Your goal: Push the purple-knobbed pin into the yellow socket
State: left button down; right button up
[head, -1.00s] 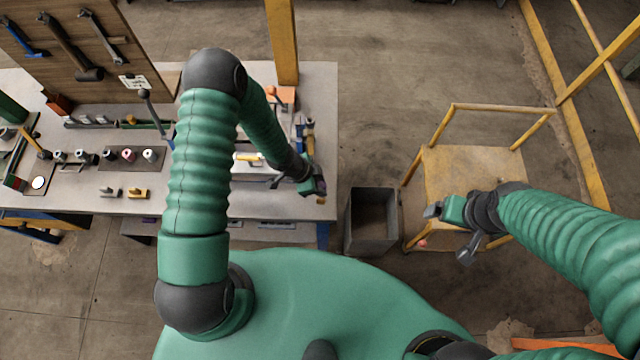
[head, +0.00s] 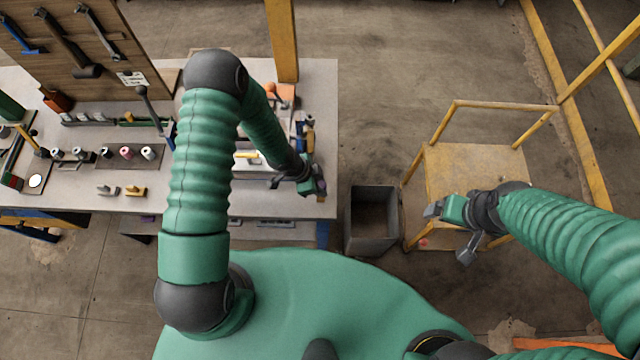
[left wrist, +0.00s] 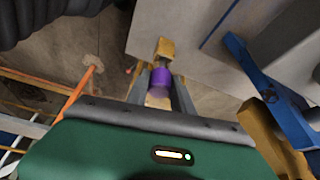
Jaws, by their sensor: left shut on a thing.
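My left gripper (head: 317,190) is over the right front edge of the workbench. In the left wrist view its two grey fingers (left wrist: 160,88) are shut on the purple knob (left wrist: 161,78) of the pin. A yellow-tan block (left wrist: 165,48) shows just beyond the knob, and another tan piece (left wrist: 157,102) shows on the near side. I cannot tell which of these is the yellow socket or how deep the pin sits. In the head view the knob is tiny and mostly hidden by the gripper. My right gripper (head: 450,230) is open and empty, away from the bench.
The workbench (head: 210,202) holds several bottles and small parts at the left. A blue clamp-like part (left wrist: 268,85) is close on the right in the wrist view. A grey bin (head: 371,220) and a yellow-railed platform (head: 470,175) stand right of the bench.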

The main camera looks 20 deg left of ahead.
pick_arm(q)
jog(key=shift+f+b, duration=1.05)
jog(key=shift+f, duration=0.4)
jog(key=c, duration=1)
grip_release()
jog(key=p+v, duration=0.9)
jog(key=v, duration=0.8)
jog(key=shift+a+f+p, duration=0.1)
jog(key=shift+a+p, duration=0.05)
jog(key=shift+p, duration=0.15)
